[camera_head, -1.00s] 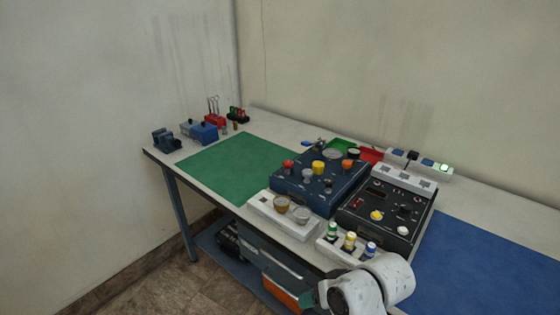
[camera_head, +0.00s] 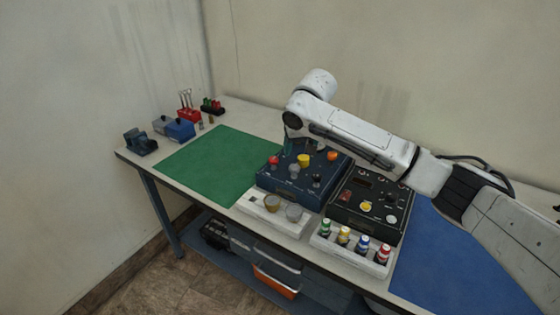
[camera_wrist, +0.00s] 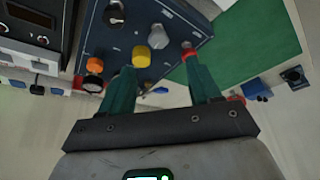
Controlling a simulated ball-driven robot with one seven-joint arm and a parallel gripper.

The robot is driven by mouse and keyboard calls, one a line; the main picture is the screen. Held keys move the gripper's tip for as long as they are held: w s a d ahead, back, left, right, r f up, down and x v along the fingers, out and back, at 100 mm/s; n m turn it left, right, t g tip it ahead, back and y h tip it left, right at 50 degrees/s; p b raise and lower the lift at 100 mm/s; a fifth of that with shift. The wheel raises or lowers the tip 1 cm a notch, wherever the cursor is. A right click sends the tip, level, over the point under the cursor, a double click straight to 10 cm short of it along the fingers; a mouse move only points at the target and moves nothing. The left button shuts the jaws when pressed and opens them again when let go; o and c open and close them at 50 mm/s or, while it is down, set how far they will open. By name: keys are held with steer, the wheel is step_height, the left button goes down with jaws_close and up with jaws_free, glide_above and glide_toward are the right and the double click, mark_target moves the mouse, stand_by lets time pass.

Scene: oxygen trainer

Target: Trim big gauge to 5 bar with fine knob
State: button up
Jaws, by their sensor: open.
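The blue trainer panel (camera_head: 270,183) sits on the bench with red (camera_head: 273,161), yellow (camera_head: 304,159), orange (camera_head: 332,155), grey (camera_head: 294,171) and black (camera_head: 316,180) knobs. I cannot tell which is the fine knob. The big gauge is not visible now; my arm covers the panel's back in the head view. My gripper (camera_wrist: 160,66) is open and empty in the wrist view, its teal fingers apart. The yellow knob (camera_wrist: 141,57) appears between the fingertips, the orange knob (camera_wrist: 94,65) to their left, the red knob (camera_wrist: 187,49) by the right finger. I see no contact.
A black instrument box (camera_head: 343,211) stands right of the panel. In front are a white tray (camera_head: 291,227) with two round cups and a rack (camera_head: 349,257) of capped bottles. The green mat (camera_head: 214,166) and blue mat (camera_head: 436,262) are clear. Small tools stand at the back left.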

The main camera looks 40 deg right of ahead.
mark_target(295, 167)
steer(key=p+x, duration=0.1)
steer(key=x, duration=0.9)
steer(key=shift+w+d+f, duration=0.1)
steer(key=shift+d+f, duration=0.15)
steer(key=shift+f, duration=0.1)
steer(key=c, duration=1)
